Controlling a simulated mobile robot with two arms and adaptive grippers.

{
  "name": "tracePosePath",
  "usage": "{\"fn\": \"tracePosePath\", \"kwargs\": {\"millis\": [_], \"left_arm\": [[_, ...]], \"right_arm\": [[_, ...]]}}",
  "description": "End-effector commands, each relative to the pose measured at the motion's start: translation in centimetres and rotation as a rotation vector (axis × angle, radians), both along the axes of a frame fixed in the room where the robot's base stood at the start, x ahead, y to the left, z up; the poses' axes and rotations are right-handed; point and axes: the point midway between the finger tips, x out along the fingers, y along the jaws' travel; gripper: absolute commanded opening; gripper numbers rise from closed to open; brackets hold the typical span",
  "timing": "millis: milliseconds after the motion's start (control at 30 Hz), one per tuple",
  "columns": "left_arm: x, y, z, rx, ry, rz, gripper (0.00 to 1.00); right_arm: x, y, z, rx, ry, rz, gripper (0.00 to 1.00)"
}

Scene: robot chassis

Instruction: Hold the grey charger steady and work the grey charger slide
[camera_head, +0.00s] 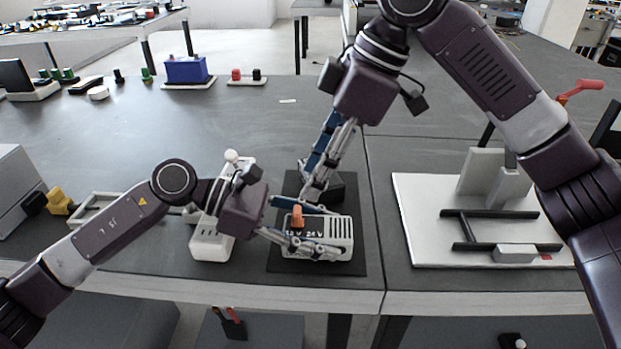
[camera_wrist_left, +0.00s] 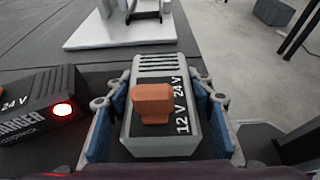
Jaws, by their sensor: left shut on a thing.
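The grey charger (camera_head: 341,232) lies on a dark mat (camera_head: 360,262), with a slotted top and a black strip marked 12 V and 24 V. It also shows in the left wrist view (camera_wrist_left: 165,150). Its orange slide knob (camera_head: 297,216) stands nearer the 12 V mark; the left wrist view shows it closely (camera_wrist_left: 152,102). My left gripper (camera_head: 322,232) is shut on the charger, one blue-padded finger along each side. My right gripper (camera_head: 311,192) points down just behind the charger, above the knob and apart from it. Its finger opening is unclear.
A dark charger (camera_wrist_left: 40,112) with a lit red lamp sits beside the grey one, partly behind my right gripper in the head view. A white board (camera_head: 420,230) with a stand is on the right. A white device (camera_head: 210,240) stands left. A blue battery (camera_head: 186,70) is farther back.

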Motion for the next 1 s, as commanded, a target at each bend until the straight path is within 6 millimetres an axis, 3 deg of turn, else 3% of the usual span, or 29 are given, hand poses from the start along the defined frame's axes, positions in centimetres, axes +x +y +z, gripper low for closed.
{"fn": "tracePosePath", "kwargs": {"millis": [300, 333, 500, 700, 800, 1000], "left_arm": [[-0.27, 0.01, -0.67, 0.01, 0.009, -0.006, 0.09], [-0.27, 0.01, -0.67, 0.01, 0.009, -0.006, 0.51], [-0.18, 0.0, -0.43, 0.006, 0.006, -0.004, 0.69], [-0.09, 0.0, -0.21, 0.003, 0.003, -0.002, 0.69], [-0.07, -0.01, -0.14, 0.002, 0.002, -0.001, 0.61], [-0.04, 0.0, -0.07, 0.001, 0.0, -0.001, 0.61]], "right_arm": [[-0.01, 0.0, -0.02, 0.0, 0.0, 0.001, 0.39], [-0.01, 0.0, -0.03, 0.0, 0.0, 0.001, 0.39], [-0.01, 0.0, -0.02, 0.0, 0.0, 0.001, 0.39], [-0.01, 0.0, -0.01, 0.0, 0.0, 0.001, 0.39], [-0.01, 0.0, -0.01, 0.0, 0.0, 0.001, 0.39], [-0.01, 0.0, 0.0, 0.0, 0.0, 0.0, 0.39]]}}
